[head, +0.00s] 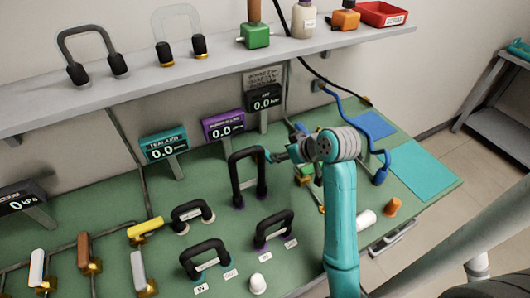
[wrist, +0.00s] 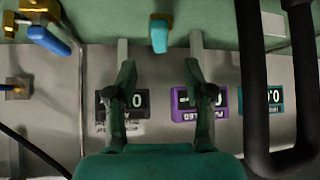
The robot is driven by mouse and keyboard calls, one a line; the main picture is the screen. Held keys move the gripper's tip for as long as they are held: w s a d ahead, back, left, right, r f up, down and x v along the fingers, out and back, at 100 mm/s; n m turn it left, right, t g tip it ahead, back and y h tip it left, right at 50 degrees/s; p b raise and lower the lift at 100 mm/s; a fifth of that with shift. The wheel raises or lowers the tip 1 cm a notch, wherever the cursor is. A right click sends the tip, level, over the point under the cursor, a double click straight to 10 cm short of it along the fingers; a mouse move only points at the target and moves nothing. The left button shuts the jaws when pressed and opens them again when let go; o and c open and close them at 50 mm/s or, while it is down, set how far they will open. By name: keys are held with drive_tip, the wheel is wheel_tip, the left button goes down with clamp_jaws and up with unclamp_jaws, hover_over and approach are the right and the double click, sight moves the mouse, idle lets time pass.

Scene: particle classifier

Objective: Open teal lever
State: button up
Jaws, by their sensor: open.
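The teal lever (wrist: 159,38) shows in the wrist view as a short teal bar on a brass mount (wrist: 160,18), at the top middle. My gripper (wrist: 160,58) is open, with one finger on either side of the lever in the picture and a gap to each. I cannot tell how far the lever is in depth from the fingertips. In the head view my gripper (head: 273,156) is beside the tall black handle (head: 247,176), above the green bench. The lever cannot be made out clearly there.
The black handle also shows close on the right in the wrist view (wrist: 256,95). A blue lever (wrist: 48,40) is at the upper left there. Displays (head: 264,98) stand along the wall behind the green bench (head: 110,222). More black handles (head: 205,258) stand nearer the front.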

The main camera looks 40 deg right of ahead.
sight(268, 155)
drive_tip(key=x, duration=0.8)
drive_tip(key=shift+w+f, duration=0.2)
clamp_jaws()
